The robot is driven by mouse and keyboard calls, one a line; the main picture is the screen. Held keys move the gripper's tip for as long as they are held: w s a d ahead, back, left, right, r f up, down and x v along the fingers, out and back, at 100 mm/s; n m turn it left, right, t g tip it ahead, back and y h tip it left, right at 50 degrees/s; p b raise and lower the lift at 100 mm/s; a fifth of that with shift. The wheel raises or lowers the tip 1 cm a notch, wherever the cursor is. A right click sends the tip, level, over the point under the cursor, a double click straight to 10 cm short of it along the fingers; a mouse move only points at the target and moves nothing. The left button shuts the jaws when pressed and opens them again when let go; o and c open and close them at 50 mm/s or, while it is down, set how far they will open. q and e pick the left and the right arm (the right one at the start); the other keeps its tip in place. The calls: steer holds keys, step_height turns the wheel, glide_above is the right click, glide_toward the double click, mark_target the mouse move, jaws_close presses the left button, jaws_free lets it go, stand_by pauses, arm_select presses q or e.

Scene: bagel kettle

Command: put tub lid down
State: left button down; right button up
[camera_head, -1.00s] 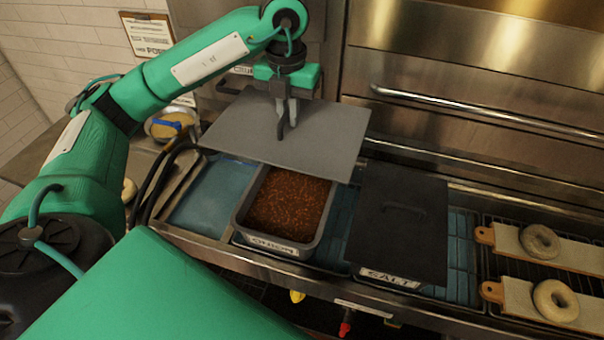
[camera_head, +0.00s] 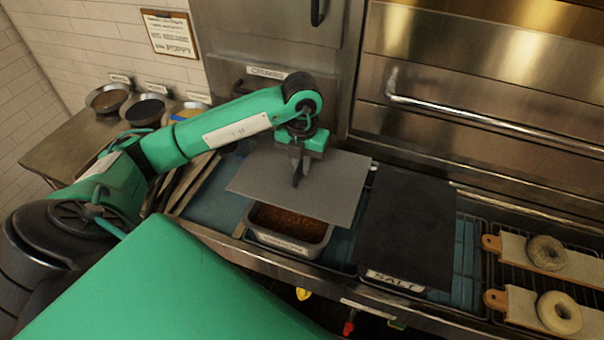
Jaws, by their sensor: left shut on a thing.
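My left gripper (camera_head: 299,172) is shut on the grey tub lid (camera_head: 335,192), at the lid's middle. The lid is a flat, nearly level sheet, slightly turned. It hangs over the back part of an open metal tub (camera_head: 287,242) filled with a reddish-brown grainy mix (camera_head: 292,223). The front of the tub shows; its back is hidden under the lid. I cannot tell whether the lid touches the tub's rim. My right gripper is not in view.
A dark-lidded tub marked SALT (camera_head: 405,230) stands just right of the lid. Farther right, bagels (camera_head: 559,312) sit on boards over a rack. Several bowls (camera_head: 147,110) stand on the left counter. A steel oven front with a handle (camera_head: 480,120) closes off the back.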

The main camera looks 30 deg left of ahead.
mark_target(302, 178)
arm_select(q)
steer(key=shift+f, duration=0.8)
step_height(302, 178, down, 4)
steer(key=shift+r+p, duration=0.1)
steer(key=shift+p, duration=0.65)
steer(key=shift+f, duration=0.25)
steer(key=c, duration=1.5)
jaws_free()
steer(key=shift+r, duration=0.1)
